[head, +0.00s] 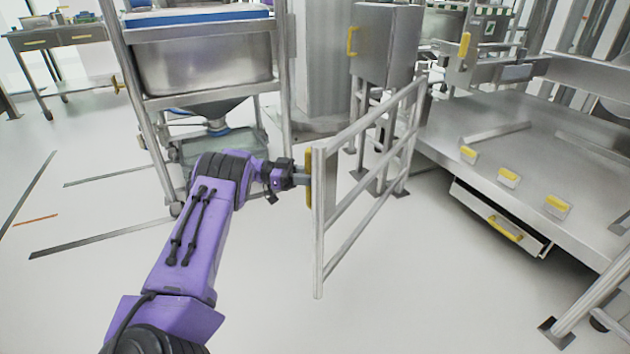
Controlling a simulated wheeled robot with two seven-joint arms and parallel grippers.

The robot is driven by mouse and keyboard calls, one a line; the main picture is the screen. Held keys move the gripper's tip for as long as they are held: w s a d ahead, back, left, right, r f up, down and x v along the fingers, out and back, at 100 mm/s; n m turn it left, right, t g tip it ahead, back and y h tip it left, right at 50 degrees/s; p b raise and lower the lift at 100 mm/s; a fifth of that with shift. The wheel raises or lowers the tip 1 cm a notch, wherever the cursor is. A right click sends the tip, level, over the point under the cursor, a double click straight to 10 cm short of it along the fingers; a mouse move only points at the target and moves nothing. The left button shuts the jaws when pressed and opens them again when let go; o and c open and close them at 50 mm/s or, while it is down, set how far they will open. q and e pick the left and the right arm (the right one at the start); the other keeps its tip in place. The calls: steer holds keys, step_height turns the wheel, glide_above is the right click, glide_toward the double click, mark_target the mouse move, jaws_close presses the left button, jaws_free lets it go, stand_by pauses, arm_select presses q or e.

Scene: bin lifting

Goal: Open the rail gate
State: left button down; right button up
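The rail gate (366,230) is a grey metal frame of tubes with slanting rails. It stands at an angle, its near upright post closest to me and its far end by the platform's corner. A yellow handle (309,180) sits on the near post, on the left side. My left gripper (302,179), on the purple arm, is at this handle and appears to touch it. Its fingertips are small and partly hidden, so I cannot tell whether they are closed around the handle. My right gripper is out of view.
A steel platform (530,150) with yellow-handled parts and a slightly open drawer (497,222) stands right. A wheeled frame with a steel hopper (203,65) stands behind my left arm. A cabinet (386,45) stands behind the gate. Floor in front is clear.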

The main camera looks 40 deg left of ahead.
arm_select(q)
steer(key=shift+s+a+f, duration=0.15)
steer(key=shift+s+f, duration=0.05)
steer(key=shift+f, duration=0.15)
steer(key=c, duration=1)
jaws_free()
steer(key=shift+s, duration=0.1)
steer(key=shift+s+a+r, duration=0.15)
steer(key=shift+s+a, duration=0.05)
steer(key=shift+w+d+r, duration=0.1)
steer(key=shift+w+d, duration=0.05)
steer(key=v, duration=1)
steer(key=shift+s+a, duration=0.25)
steer(key=shift+a, duration=0.05)
